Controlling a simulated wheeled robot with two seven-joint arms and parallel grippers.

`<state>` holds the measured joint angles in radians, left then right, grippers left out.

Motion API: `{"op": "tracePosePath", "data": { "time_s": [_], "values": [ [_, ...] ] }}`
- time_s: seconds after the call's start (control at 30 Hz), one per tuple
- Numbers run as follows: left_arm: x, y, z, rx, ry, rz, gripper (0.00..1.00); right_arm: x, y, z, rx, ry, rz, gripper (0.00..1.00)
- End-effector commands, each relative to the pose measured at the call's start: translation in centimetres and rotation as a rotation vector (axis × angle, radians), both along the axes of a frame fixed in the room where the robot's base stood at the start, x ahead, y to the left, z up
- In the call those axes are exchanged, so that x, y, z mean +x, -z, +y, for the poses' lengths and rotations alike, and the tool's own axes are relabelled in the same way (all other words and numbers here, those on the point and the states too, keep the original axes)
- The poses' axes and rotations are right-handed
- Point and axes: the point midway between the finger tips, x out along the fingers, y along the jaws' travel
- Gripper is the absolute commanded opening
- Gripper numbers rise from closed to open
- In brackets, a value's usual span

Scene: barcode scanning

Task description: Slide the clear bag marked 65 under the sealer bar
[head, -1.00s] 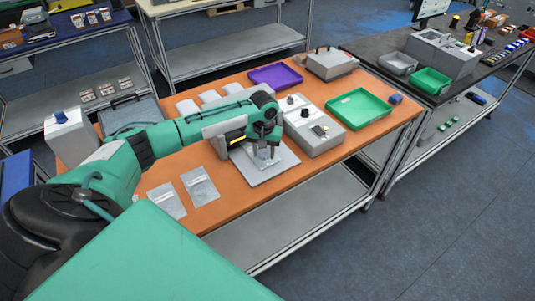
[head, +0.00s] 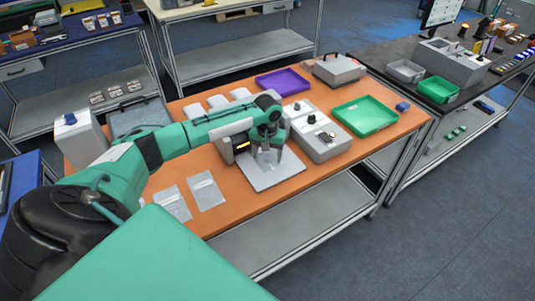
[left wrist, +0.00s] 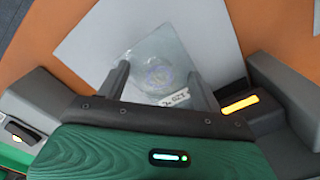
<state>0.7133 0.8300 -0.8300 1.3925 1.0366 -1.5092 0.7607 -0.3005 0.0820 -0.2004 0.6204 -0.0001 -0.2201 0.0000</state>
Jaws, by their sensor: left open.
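A clear bag (left wrist: 150,62) with a round content and a white printed label (left wrist: 175,98) lies on a flat grey plate (head: 285,170). The label is upside down in the left wrist view, and I cannot read a 65 on it. My left gripper (left wrist: 158,70) is open, its fingers on either side of the bag's label end; it also shows low over the plate in the head view (head: 268,156). Two more clear bags, one left (head: 172,204) and one right (head: 207,191), lie flat on the orange table. Their marks are too small to read. I cannot make out a sealer bar.
A grey box with knobs (head: 322,147) stands right beside the plate. Several white packets (head: 218,101) lie at the back. The orange table's (head: 232,218) front edge is near.

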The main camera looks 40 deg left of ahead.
Motion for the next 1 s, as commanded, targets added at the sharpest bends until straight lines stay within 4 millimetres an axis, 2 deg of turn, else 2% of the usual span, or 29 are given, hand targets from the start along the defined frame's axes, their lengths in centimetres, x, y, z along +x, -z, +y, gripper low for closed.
{"op": "tracePosePath", "data": {
  "time_s": [0.13,0.27,0.7,0.83,1.0],
  "values": [
    [0.0,-0.2,0.0,0.0,0.0,0.0,0.67,0.0,0.1,0.0,0.0,0.0,0.0,0.36],
    [0.1,-1.4,0.0,-0.001,0.0,-0.004,0.67,0.0,0.5,0.0,0.0,0.0,0.0,0.36],
    [0.1,-10.8,0.0,0.001,0.001,-0.004,0.67,0.0,2.8,0.3,0.003,0.002,0.0,0.36],
    [0.1,-12.7,0.0,-0.001,0.0,-0.003,0.67,0.0,3.0,0.4,0.004,0.002,0.0,0.36],
    [0.0,-13.7,0.0,0.0,0.0,-0.001,0.67,0.0,3.2,0.4,0.004,0.002,0.0,0.36]
  ]
}}
